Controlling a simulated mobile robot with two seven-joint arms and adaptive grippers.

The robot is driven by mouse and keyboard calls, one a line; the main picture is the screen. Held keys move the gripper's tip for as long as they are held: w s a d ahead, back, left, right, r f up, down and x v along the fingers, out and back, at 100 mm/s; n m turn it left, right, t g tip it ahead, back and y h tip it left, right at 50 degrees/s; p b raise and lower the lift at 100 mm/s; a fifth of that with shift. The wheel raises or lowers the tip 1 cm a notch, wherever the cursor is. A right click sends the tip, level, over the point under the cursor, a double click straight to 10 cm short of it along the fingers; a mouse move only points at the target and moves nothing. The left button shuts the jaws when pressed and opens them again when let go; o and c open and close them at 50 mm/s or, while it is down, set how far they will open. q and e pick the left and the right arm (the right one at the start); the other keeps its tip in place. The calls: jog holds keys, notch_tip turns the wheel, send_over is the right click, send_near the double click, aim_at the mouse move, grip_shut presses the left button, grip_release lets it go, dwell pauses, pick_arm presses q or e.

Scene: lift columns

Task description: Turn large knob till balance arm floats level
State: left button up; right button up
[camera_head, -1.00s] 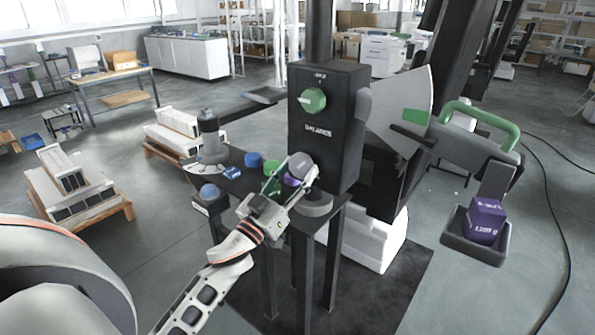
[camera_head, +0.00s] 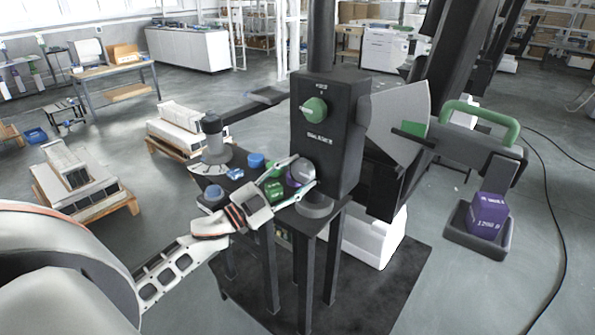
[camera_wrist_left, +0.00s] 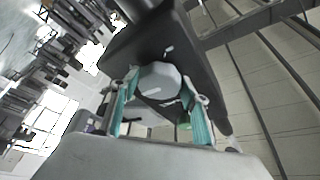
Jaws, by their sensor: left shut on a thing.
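My left gripper (camera_head: 291,184) reaches in from the left and is shut on the large grey knob (camera_head: 302,169), low on the front of the black column box (camera_head: 329,150). The left wrist view shows a teal finger on each side of the knob (camera_wrist_left: 160,78). The balance arm (camera_head: 480,155), with a green handle (camera_head: 481,118), juts out to the right and carries a hanging tray (camera_head: 462,238) with a purple weight (camera_head: 488,216). Its dark pointer bar (camera_head: 398,133) lies at the green patch (camera_head: 415,128) on the grey plate (camera_head: 398,108). My right gripper is out of view.
A smaller green knob (camera_head: 314,109) sits higher on the box. A green block (camera_head: 274,190), blue pieces and a grey dial stand with a dark post (camera_head: 212,132) crowd the small black table.

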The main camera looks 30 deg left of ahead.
pick_arm(q)
jog(key=shift+m+g+p, duration=0.3)
jog(key=shift+m+p, duration=0.1)
jog(key=shift+m, duration=0.6)
jog(key=o, duration=1.1)
jog(key=v, duration=1.2)
jog(key=shift+a, duration=0.1)
